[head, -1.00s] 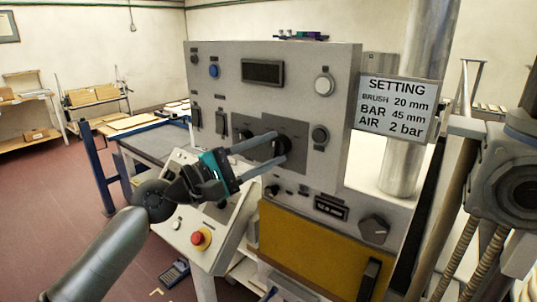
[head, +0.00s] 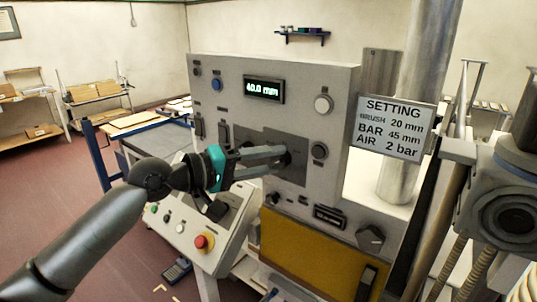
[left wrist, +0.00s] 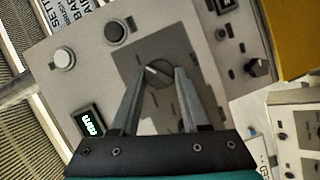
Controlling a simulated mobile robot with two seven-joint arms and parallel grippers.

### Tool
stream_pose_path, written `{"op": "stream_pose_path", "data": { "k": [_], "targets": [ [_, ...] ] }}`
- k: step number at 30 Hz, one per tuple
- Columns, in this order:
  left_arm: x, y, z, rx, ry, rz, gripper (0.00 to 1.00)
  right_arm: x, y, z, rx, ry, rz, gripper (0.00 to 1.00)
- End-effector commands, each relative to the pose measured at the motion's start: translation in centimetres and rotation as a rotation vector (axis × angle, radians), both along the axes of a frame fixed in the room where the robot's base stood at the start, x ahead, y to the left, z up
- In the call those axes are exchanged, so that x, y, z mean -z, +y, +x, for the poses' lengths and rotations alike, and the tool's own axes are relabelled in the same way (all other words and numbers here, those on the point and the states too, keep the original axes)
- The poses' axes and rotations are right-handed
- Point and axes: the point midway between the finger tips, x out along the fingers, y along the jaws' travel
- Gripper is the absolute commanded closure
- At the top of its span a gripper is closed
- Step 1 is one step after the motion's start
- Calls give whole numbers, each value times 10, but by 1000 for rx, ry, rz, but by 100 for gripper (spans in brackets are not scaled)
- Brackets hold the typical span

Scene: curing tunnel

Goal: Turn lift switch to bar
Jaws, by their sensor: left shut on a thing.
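The lift switch is a rotary knob (left wrist: 158,72) on a darker grey plate (left wrist: 200,98), between my fingertips in the left wrist view. In the head view my left gripper (head: 285,155) reaches from the left to this plate (head: 270,142), and its fingers mostly hide the knob. The gripper is shut on the knob. The display (head: 263,89) above it is lit and reads 40.0 mm; it also shows in the left wrist view (left wrist: 90,122). My right gripper is not in view.
The setting sign (head: 394,128) at the panel's right reads BRUSH 20 mm, BAR 45 mm, AIR 2 bar. A sloped console with a red emergency button (head: 204,242) lies below my left gripper. A yellow panel (head: 312,256) is below the switch panel (head: 345,85).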

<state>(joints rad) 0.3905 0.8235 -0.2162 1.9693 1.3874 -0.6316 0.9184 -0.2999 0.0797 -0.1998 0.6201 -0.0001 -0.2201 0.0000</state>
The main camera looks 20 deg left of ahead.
Motion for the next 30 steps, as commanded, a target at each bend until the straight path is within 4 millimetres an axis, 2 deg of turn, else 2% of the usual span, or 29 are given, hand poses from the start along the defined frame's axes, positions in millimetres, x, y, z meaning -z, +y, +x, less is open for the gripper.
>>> {"op": "stream_pose_path", "data": {
  "k": [19,20,27,30],
  "targets": [
    [0,-1,0,1,-16,48,100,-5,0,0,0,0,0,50],
    [0,0,0,1,-15,47,51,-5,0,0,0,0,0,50],
    [0,0,0,1,-15,45,25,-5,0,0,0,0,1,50],
    [0,0,0,0,-16,45,25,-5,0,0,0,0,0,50]
  ]
}}
